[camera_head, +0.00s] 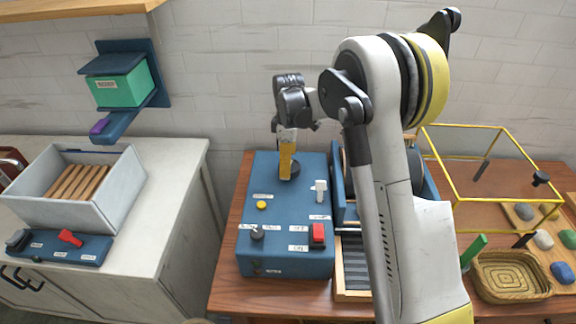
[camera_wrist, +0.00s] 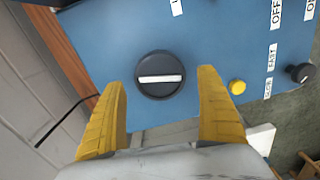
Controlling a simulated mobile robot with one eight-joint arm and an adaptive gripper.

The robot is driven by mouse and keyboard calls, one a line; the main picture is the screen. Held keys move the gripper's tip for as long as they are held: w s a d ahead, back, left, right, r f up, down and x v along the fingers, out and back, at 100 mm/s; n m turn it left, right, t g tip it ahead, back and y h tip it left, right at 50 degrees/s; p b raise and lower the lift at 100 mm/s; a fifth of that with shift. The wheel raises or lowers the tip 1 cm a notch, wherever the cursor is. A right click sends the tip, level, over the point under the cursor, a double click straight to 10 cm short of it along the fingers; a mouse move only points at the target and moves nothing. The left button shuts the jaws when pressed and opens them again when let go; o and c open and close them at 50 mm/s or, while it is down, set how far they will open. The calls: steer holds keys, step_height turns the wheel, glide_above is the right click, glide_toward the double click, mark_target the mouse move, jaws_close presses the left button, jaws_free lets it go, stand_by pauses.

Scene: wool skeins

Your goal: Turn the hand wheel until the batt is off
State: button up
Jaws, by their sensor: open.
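A round black wheel with a white bar across its face (camera_wrist: 160,75) sits on top of the blue control box (camera_wrist: 110,40); it looks like the hand wheel. In the head view the dark wheel (camera_head: 294,171) is partly hidden by my gripper on the box (camera_head: 285,212). My gripper (camera_head: 286,176) points down over it. In the wrist view its yellow fingers (camera_wrist: 162,82) are open, one on each side of the wheel, with visible gaps. I cannot tell how far above it they are. The dark drum (camera_head: 415,165) is mostly behind my arm; no batt can be made out.
The box carries a yellow button (camera_head: 261,205), a black knob (camera_head: 257,234), a white lever (camera_head: 320,188) and a red switch (camera_head: 318,233). A yellow wire frame (camera_head: 455,203) and a woven basket (camera_head: 510,278) stand right. A grey bin (camera_head: 128,188) stands on the left counter.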

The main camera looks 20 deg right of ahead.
step_height(320, 180, up, 11)
steer(key=shift+w+f, duration=0.15)
steer(key=shift+f, duration=0.05)
steer(key=shift+d+r, duration=0.1)
steer(key=s+r+m+t, duration=0.3)
steer(key=s+r+m, duration=0.4)
steer(key=s, duration=0.7)
steer(key=s+f+m+t+b, duration=0.1)
steer(key=s+f+m+t, duration=0.1)
steer(key=s, duration=0.6)
steer(key=s+f+m+t, duration=0.1)
steer(key=s+m, duration=0.3)
steer(key=s, duration=0.4)
steer(key=shift+s+f+t+b, duration=0.2)
steer(key=shift+f+t+b, duration=0.2)
steer(key=shift+t, duration=0.4)
steer(key=shift+d+r, duration=0.1)
steer(key=shift+d, duration=0.05)
